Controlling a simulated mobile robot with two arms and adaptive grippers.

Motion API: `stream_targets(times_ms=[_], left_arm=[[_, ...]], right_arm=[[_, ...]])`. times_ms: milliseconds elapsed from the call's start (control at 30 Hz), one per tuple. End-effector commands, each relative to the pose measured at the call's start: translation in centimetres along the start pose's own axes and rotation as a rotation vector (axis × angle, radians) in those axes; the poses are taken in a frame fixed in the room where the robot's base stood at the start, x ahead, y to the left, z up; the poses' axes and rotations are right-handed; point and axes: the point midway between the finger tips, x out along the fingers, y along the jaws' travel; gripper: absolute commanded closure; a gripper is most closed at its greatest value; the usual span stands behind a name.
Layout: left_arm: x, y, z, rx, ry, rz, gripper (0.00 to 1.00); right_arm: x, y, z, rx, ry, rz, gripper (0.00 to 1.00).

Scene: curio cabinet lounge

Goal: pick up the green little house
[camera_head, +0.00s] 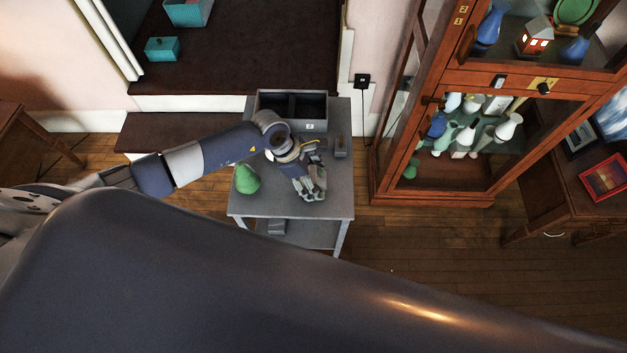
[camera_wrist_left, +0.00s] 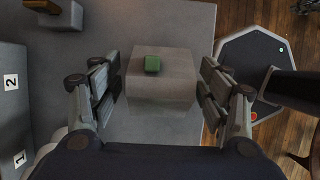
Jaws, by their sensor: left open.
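The green little house shows in the left wrist view as a grey pitched roof (camera_wrist_left: 160,92) with a small green chimney block (camera_wrist_left: 152,64). It stands on the grey table (camera_head: 280,206), and its walls are mostly hidden from above. In the head view, part of the house (camera_head: 319,178) shows beside my fingers. My right gripper is not in view.
A green rounded object (camera_head: 246,180) stands at the table's left edge. A dark divided bin (camera_head: 291,124) with number labels is at the back, and a small grey item (camera_head: 340,147) at the right. The glass-fronted cabinet (camera_head: 480,78) stands right of the table and holds an orange house (camera_head: 535,38).

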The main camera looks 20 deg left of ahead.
Motion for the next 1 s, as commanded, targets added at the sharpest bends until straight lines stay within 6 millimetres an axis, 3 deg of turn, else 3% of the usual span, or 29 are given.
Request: stream_targets(times_ms=[233, 467, 500, 800, 1000], left_arm=[[0.1, 0.0, 0.0, 0.001, -0.001, 0.000, 0.30], [0.1, 0.0, 0.0, 0.001, -0.001, 0.000, 0.82], [0.1, 0.0, 0.0, 0.001, -0.001, 0.000, 0.84], [-0.1, 0.1, 0.2, 0.001, -0.003, 0.002, 0.84], [-2.4, 0.2, 1.1, 0.005, -0.004, 0.005, 0.84]], right_arm=[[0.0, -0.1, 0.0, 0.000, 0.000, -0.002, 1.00], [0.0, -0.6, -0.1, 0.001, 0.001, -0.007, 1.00], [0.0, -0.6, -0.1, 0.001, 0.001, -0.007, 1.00], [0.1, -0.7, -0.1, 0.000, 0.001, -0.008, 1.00], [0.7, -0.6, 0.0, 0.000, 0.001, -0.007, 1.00]])
